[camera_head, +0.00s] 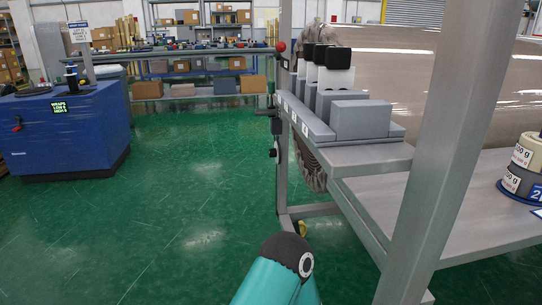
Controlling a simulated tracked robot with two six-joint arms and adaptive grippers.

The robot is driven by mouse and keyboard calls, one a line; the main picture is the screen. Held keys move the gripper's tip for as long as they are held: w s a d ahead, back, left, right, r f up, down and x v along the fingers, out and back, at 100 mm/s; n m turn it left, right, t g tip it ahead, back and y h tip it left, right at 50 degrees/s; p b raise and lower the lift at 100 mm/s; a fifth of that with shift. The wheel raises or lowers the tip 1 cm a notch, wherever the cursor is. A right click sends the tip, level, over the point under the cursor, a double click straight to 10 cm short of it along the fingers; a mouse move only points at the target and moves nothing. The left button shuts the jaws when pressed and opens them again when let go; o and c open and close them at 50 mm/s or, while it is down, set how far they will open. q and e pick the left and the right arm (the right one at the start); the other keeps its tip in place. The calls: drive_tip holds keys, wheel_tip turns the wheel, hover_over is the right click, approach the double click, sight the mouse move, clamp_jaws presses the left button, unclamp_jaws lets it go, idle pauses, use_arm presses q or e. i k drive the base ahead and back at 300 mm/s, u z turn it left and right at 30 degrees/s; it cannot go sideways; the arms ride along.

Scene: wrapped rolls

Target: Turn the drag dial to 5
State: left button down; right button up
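I cannot make out a drag dial with a readable scale. A blue machine (62,135) stands at the left with a small display (59,107) of green text and a red knob or switch (17,125) on its front. A metal frame (282,160) stands in the middle, with dark fittings (268,112) on its post, too small to tell as a dial. A teal link of my arm shows at the bottom centre. Neither of my grippers is in view.
A grey bench (465,200) carries a grey block fixture (360,119) with black-topped posts, and stacked labelled discs (524,165) at the right. A slanted grey post (440,150) stands close in front. The green floor (190,190) is open between machine and bench. Shelves with boxes stand behind.

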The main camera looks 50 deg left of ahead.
sight(272, 151)
drive_tip(key=z, duration=0.15)
drive_tip(key=k, duration=0.35)
drive_tip(key=z, duration=0.75)
drive_tip(key=k, duration=1.35)
drive_tip(key=z, duration=0.6)
drive_tip(key=i, duration=0.15)
drive_tip(key=u, duration=2.6)
drive_tip(key=i, duration=1.65)
drive_tip(key=z, duration=0.1)
